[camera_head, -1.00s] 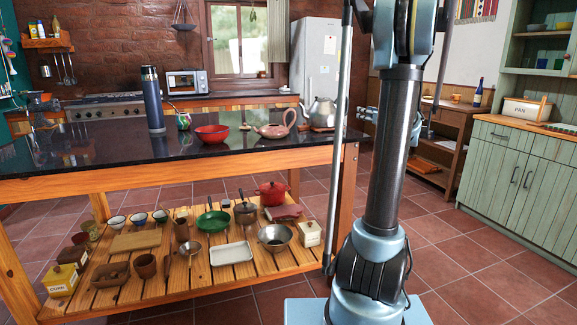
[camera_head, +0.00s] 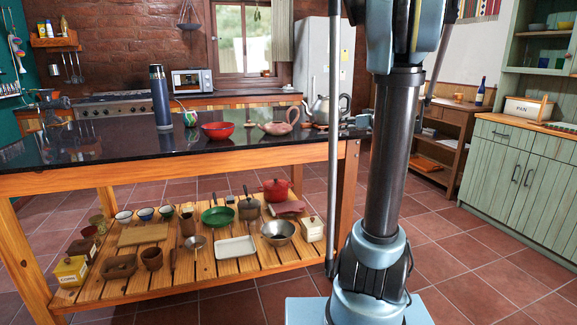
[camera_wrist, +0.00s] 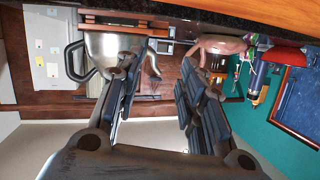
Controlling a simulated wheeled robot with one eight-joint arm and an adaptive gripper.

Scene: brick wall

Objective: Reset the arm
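My arm stands upright on the right side of the head view, its upper part cut off by the top edge. My gripper (camera_wrist: 158,80) shows in the wrist view with its two dark fingers spread apart and nothing between them. The wrist picture is upside down. The steel kettle (camera_wrist: 103,46) lies beyond the left finger and the pink teapot (camera_wrist: 222,45) beyond the right one. I cannot make out the gripper in the head view.
A dark-topped island (camera_head: 100,153) carries a blue flask (camera_head: 160,98), red bowl (camera_head: 217,131), teapot (camera_head: 280,122) and kettle (camera_head: 327,110). Its slatted lower shelf (camera_head: 215,268) holds crockery and pans. A green cabinet (camera_head: 517,160) stands right; tiled floor between is clear.

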